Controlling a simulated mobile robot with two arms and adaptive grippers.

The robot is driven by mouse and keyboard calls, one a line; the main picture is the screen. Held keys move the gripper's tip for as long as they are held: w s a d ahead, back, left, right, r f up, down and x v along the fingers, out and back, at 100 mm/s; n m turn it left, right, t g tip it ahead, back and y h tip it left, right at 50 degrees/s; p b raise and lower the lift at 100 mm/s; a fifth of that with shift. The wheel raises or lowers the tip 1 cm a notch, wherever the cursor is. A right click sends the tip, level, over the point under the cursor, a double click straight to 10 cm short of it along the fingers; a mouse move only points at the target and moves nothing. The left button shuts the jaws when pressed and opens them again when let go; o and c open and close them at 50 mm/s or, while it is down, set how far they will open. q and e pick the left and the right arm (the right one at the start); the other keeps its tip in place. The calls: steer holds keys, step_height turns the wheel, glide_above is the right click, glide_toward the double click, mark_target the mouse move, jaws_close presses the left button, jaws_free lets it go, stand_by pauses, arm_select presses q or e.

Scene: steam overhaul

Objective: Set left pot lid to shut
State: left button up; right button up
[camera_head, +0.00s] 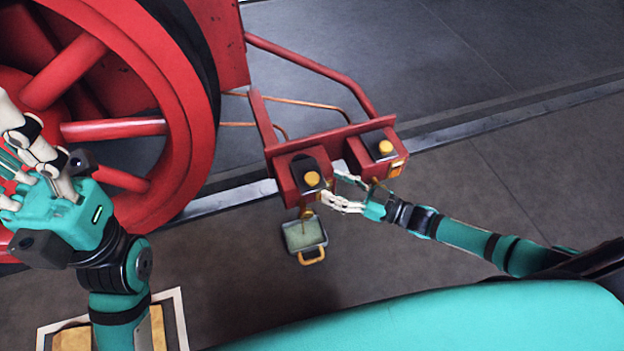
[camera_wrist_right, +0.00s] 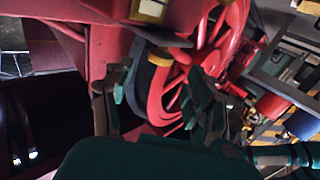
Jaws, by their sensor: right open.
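The left pot (camera_head: 288,183) is a red box on the red bracket, with a dark lid (camera_head: 303,165) and a yellow knob (camera_head: 312,178) on top. How far the lid is open I cannot tell from this angle. My right gripper (camera_head: 330,184) is open and empty, its pale fingers close to the right side of the left pot. Whether they touch it I cannot tell. In the right wrist view the open fingers (camera_wrist_right: 157,80) show below a red body (camera_wrist_right: 100,30). My left gripper (camera_head: 28,150) is at the far left, before the red wheel; its finger gap is unclear.
A matching right pot (camera_head: 360,155) with a yellow knob stands beside my right gripper. A small grey pan (camera_head: 302,235) with a yellow handle is below the left pot. The large red wheel (camera_head: 180,100) fills the left. Grey floor (camera_head: 500,190) is clear at right.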

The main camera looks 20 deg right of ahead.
mark_target(318, 180)
steer(key=b+x, duration=0.1)
steer(key=x, duration=0.6)
steer(key=shift+b, duration=0.4)
steer(key=shift+s, duration=0.1)
